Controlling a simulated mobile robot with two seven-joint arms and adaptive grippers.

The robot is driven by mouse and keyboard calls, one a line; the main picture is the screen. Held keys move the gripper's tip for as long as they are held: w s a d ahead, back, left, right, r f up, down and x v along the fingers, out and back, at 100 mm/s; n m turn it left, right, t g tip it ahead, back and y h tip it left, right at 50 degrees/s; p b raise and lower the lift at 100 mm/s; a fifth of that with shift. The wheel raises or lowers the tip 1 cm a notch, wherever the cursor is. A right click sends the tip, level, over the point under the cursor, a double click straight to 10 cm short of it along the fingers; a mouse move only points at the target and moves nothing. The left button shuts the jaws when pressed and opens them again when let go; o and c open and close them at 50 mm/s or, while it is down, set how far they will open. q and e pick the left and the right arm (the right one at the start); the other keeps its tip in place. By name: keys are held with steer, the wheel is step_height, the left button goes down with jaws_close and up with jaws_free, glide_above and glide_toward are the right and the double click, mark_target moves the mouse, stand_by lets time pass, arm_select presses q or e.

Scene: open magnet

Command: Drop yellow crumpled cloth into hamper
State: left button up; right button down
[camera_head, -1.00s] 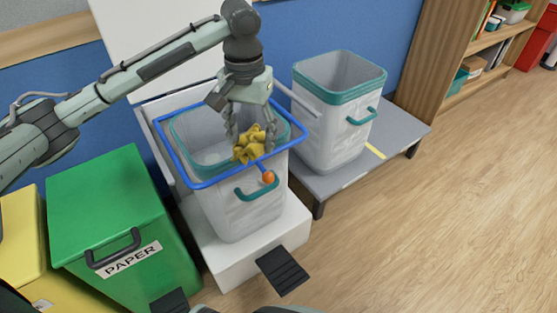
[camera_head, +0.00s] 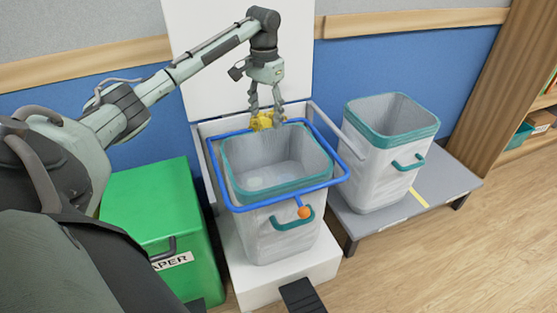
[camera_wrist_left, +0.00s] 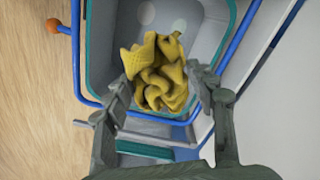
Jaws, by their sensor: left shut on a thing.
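The yellow crumpled cloth (camera_head: 263,120) hangs between the fingers of my left gripper (camera_head: 266,112), which is shut on it. The cloth also shows in the left wrist view (camera_wrist_left: 160,75), between the two fingers (camera_wrist_left: 165,92). In the head view it appears at the far rim of the nearer hamper (camera_head: 283,238), a grey-white bin with a teal rim inside a blue frame. In the wrist view the hamper's inside (camera_wrist_left: 205,35) shows behind the cloth. The hamper looks empty in the head view. My right gripper is not in view.
A second teal-rimmed bin (camera_head: 378,170) stands on a grey platform (camera_head: 440,185) to the right. A green paper bin (camera_head: 150,205) stands to the left. An orange knob (camera_head: 305,212) sits at the frame's front. A white panel (camera_head: 215,85) rises behind the hamper.

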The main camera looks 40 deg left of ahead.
arm_select(q)
steer(key=shift+f, duration=2.65)
steer(key=o, duration=0.8)
steer(key=shift+o, duration=0.2)
step_height(320, 180, up, 12)
steer(key=shift+r, duration=0.1)
